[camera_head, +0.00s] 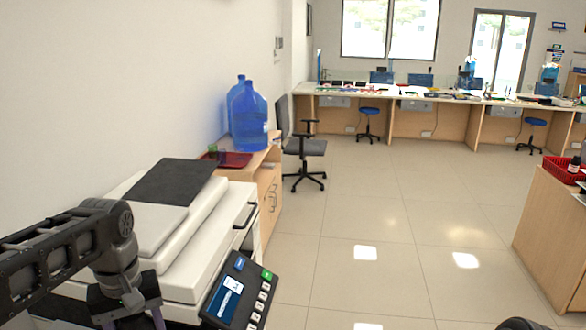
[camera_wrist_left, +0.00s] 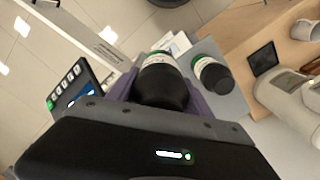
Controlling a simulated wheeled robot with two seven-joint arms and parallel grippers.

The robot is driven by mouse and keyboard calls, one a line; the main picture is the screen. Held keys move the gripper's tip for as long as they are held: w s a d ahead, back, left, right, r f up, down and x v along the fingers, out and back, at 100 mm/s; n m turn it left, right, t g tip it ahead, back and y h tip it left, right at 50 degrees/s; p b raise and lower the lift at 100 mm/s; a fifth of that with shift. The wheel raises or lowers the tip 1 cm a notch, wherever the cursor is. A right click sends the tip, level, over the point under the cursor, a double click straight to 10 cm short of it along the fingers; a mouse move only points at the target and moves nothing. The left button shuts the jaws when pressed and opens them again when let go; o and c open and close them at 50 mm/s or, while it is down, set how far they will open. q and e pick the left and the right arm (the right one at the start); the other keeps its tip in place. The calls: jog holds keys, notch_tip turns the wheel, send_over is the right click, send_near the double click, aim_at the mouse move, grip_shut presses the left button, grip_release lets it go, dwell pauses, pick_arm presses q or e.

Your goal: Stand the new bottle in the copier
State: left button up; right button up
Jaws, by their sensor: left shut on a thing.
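The copier (camera_head: 205,248) is a white machine at the lower left of the head view, with a dark pad on top and a tilted control panel (camera_head: 238,290). The panel also shows in the left wrist view (camera_wrist_left: 72,86). My left gripper (camera_wrist_left: 163,88) is shut on a black bottle (camera_wrist_left: 162,72) with a white and green label, between its purple fingers. In the head view, the left gripper (camera_head: 128,312) is beside the panel at the bottom edge, and its fingertips are cut off. A second similar bottle (camera_wrist_left: 213,74) is on a grey surface, right of the held one.
Blue water jugs (camera_head: 248,120) and a dark red tray (camera_head: 232,160) are on a wooden cabinet beyond the copier. An office chair (camera_head: 304,148) stands beside it. A red basket (camera_head: 562,170) is on the right counter. The tiled floor between is clear.

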pick_arm(q)
jog(key=w+d+f+m+b, duration=0.2)
jog(key=w+d+f, duration=0.3)
jog(key=f, duration=0.4)
jog(key=w+d+f+m+b, duration=0.3)
jog(key=w+d+f, duration=0.3)
jog(key=f, duration=0.3)
jog(key=shift+d+f+m, duration=0.25)
jog(key=shift+d+m, duration=0.2)
jog(key=shift+m, duration=0.35)
pick_arm(e)
notch_tip(320, 180, down, 5)
jog(key=shift+a+r, duration=0.1)
jog(key=shift+a, duration=0.05)
pick_arm(q)
jog(key=shift+s, duration=0.1)
